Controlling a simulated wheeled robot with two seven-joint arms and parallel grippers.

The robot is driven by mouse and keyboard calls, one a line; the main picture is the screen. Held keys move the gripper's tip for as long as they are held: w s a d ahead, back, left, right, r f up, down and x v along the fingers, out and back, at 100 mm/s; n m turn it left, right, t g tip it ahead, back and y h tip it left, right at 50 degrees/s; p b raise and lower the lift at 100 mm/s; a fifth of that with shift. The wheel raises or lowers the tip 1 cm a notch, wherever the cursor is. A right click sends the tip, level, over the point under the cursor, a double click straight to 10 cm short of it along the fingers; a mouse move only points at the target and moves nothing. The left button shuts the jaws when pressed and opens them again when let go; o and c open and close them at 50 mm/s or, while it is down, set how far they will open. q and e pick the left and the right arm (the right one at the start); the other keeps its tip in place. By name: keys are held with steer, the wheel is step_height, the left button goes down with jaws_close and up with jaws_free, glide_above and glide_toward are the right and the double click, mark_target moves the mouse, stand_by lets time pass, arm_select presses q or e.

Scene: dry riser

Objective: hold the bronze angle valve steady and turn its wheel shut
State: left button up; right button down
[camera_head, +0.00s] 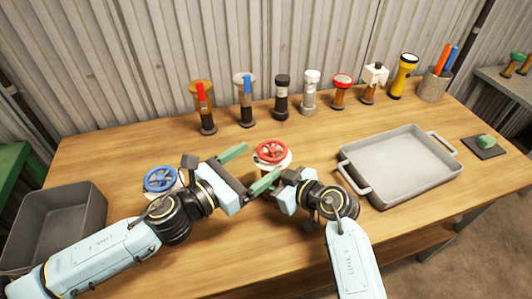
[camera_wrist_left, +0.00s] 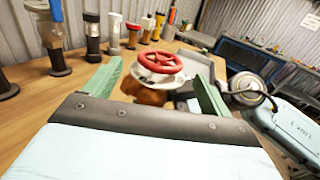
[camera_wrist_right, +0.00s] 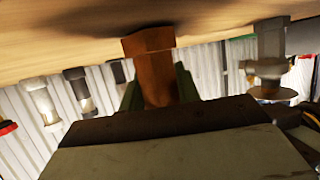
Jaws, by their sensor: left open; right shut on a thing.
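The bronze angle valve has a red wheel (camera_head: 272,152) on a pale round top and stands upright on the workbench. My left gripper (camera_head: 262,160) is open, its green fingers spread on either side of the wheel's near side. In the left wrist view the red wheel (camera_wrist_left: 160,62) shows between and just beyond the fingertips, apart from them. My right gripper (camera_wrist_right: 155,85) is shut on the valve's brown body (camera_wrist_right: 152,60), low down below the wheel. In the head view the right fingers and most of the body are hidden behind the left gripper and my right wrist.
A blue-wheeled valve (camera_head: 161,180) stands close behind my left forearm. A grey tray (camera_head: 345,172) lies to the right, and a grey bin (camera_head: 98,205) at the left. Several fittings and a yellow flashlight (camera_head: 403,76) line the back.

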arm_select(q)
steer(key=shift+v, duration=0.8)
steer(key=shift+s+d+f, duration=0.1)
steer(key=shift+s+d, duration=0.05)
steer(key=shift+s, duration=0.05)
steer(key=n+t+y, duration=0.4)
steer(key=y, duration=0.1)
glide_toward(278, 141)
steer(key=shift+n+y, duration=0.3)
steer(key=shift+y, duration=0.2)
steer(key=x, duration=0.7)
steer(key=shift+s+d+f, duration=0.1)
steer(key=shift+f, duration=0.05)
